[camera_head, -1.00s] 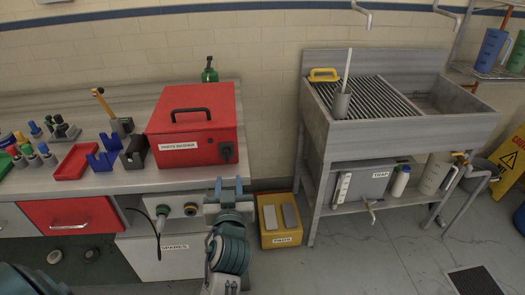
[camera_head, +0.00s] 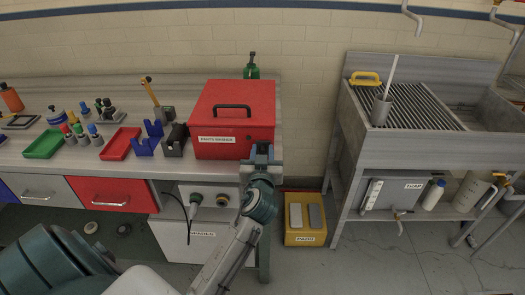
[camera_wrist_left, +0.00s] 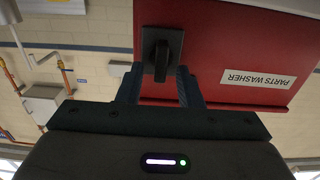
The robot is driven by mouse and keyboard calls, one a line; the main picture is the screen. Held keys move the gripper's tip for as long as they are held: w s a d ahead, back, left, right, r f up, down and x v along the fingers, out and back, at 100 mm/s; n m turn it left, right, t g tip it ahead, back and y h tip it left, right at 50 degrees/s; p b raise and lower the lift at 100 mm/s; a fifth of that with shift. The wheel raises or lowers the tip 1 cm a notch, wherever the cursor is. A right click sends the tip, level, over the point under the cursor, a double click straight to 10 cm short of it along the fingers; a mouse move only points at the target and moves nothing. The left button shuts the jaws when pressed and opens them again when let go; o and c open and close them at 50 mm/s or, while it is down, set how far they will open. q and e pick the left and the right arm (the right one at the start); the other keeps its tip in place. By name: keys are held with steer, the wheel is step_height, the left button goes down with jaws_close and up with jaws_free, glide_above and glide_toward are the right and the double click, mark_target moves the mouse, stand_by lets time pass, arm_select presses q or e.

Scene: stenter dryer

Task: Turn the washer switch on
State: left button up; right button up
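The red parts washer (camera_head: 235,105) stands on the bench with its label on the front and a black handle on top. In the left wrist view its front face (camera_wrist_left: 225,40) appears upside down, with the black switch (camera_wrist_left: 161,55) on a dark square plate. My left gripper (camera_wrist_left: 160,85) is open, its two fingers on either side of the switch's near end; I cannot tell whether they touch it. My right gripper is not in view.
Left of the washer are a black holder (camera_head: 174,142), blue holders (camera_head: 147,146), a red tray (camera_head: 120,144) and a green tray (camera_head: 44,145). A green bottle (camera_head: 251,70) stands behind it.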

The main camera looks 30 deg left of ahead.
arm_select(q)
jaws_close()
steer(key=shift+m, duration=0.6)
steer(key=m, duration=0.1)
steer(key=m+p, duration=0.1)
steer(key=m, duration=0.1)
steer(key=m+p, duration=0.1)
steer(key=m, duration=0.1)
steer(key=shift+w+d+f, duration=0.1)
steer(key=shift+w+d, duration=0.1)
steer(key=shift+d, duration=0.15)
steer(key=m, duration=0.1)
steer(key=m+p, duration=0.1)
steer(key=m, duration=0.1)
steer(key=m+p, duration=0.1)
steer(key=m, duration=0.1)
steer(key=shift+w+d+f, duration=0.1)
steer(key=shift+d+f, duration=0.1)
steer(key=shift+f, duration=0.1)
steer(key=m+p, duration=0.1)
steer(key=m, duration=0.2)
steer(key=shift+d+f, duration=0.1)
steer(key=shift+f, duration=0.05)
steer(key=shift+f+m+p, duration=0.2)
steer(key=shift+m+p, duration=0.15)
steer(key=shift+m, duration=0.55)
steer(key=shift+f+m+p, duration=0.15)
steer(key=shift+m+p, duration=0.2)
steer(key=shift+m, duration=0.55)
